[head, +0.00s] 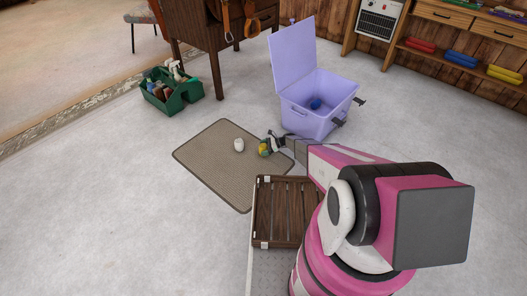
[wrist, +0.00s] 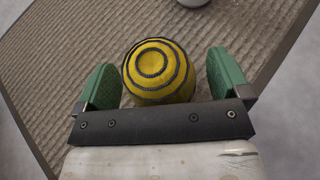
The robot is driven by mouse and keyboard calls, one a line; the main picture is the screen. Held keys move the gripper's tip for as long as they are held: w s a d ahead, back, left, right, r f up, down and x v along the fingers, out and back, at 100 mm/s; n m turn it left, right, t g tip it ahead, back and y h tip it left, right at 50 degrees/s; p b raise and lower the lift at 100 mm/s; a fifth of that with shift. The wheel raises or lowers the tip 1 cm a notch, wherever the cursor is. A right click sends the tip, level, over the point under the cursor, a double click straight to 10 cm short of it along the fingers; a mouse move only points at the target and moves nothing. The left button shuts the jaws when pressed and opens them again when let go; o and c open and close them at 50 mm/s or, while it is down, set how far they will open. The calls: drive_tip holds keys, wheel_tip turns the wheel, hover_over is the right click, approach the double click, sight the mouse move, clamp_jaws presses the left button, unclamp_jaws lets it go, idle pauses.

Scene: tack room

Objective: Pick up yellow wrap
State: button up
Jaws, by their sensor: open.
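The yellow wrap (wrist: 158,68) is a rounded roll with dark ring-like stripes. It lies on the tan ribbed mat (wrist: 60,70). In the head view the yellow wrap (head: 263,150) is near the mat's right edge, partly covered by my gripper (head: 270,143). In the wrist view my gripper (wrist: 161,64) is open, with one green finger pad on each side of the wrap. Gaps show between the wrap and both pads. The near edge of the wrap is hidden behind the dark gripper bar.
A white roll (head: 239,145) lies on the mat, left of the yellow wrap. A slatted wooden piece (head: 268,212) is in front. An open purple bin (head: 308,124) holding something blue stands behind. A green caddy (head: 185,95) with bottles is back left. Floor left of the mat is clear.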

drive_tip(key=c, duration=1)
drive_tip(key=shift+r, duration=0.1)
